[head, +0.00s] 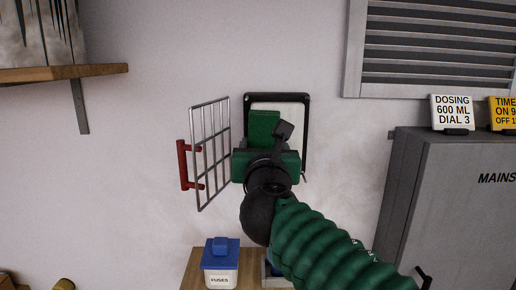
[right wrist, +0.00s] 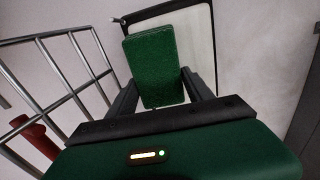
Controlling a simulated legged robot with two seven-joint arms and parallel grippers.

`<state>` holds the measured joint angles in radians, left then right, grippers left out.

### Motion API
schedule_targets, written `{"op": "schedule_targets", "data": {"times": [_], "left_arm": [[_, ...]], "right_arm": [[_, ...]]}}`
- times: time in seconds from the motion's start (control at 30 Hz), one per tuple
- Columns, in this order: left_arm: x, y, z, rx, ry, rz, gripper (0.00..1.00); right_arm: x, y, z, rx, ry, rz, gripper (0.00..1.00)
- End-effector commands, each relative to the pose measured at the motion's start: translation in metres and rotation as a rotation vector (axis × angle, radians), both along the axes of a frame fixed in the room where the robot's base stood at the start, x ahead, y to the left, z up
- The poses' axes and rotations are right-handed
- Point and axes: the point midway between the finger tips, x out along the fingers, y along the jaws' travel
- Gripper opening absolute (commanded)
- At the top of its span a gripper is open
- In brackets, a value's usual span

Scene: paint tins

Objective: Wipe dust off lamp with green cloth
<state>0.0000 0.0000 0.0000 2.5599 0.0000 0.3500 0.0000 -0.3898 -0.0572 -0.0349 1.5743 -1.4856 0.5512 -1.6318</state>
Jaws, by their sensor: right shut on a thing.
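The lamp (head: 293,108) is a pale panel in a dark frame on the wall, in the middle of the head view. It also shows behind the cloth in the right wrist view (right wrist: 198,42). The green cloth (head: 263,124) looks like a folded block, upright in front of the lamp's left part. My right gripper (right wrist: 160,92) is shut on the cloth's lower part, with a finger on each side. I cannot tell whether the cloth touches the panel. Gripper and arm hide the lamp's lower part. No dust can be made out on the visible panel. My left gripper is out of view.
A wire guard (head: 210,150) with a red handle (head: 183,165) stands open just left of the lamp and close to my right gripper. Below are a blue-lidded fuse tub (head: 221,265) and a wooden surface. A grey cabinet (head: 440,190) stands right, a shelf (head: 70,72) upper left.

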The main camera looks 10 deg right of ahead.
Motion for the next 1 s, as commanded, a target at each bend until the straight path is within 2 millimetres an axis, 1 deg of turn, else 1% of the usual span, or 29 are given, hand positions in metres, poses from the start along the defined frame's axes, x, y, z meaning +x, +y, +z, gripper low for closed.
{"op": "schedule_targets", "data": {"times": [0.03, 0.13, 0.23, 0.37, 0.6, 0.7, 0.87, 1.0], "left_arm": [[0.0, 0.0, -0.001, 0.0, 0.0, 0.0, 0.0], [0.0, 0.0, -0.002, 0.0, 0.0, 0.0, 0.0], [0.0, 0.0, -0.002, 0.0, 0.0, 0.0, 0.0], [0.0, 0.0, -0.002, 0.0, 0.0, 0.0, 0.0], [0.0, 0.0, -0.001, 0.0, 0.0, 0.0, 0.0], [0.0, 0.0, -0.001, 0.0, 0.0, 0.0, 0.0], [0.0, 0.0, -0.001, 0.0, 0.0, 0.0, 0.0], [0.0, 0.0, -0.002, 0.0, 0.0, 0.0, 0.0]], "right_arm": [[-0.001, -0.008, -0.001, 0.0, -0.001, -0.006, 0.27], [-0.003, -0.019, 0.0, -0.001, 0.0, -0.007, 0.27], [-0.005, -0.027, -0.001, -0.001, 0.0, -0.005, 0.27], [-0.006, -0.032, -0.001, 0.0, 0.001, -0.006, 0.27], [-0.011, -0.057, 0.0, -0.001, 0.0, -0.007, 0.27], [-0.012, -0.063, 0.0, -0.001, 0.0, -0.006, 0.27], [-0.013, -0.064, -0.001, -0.001, 0.0, -0.004, 0.27], [-0.01, -0.055, -0.001, -0.002, 0.001, -0.001, 0.27]]}}
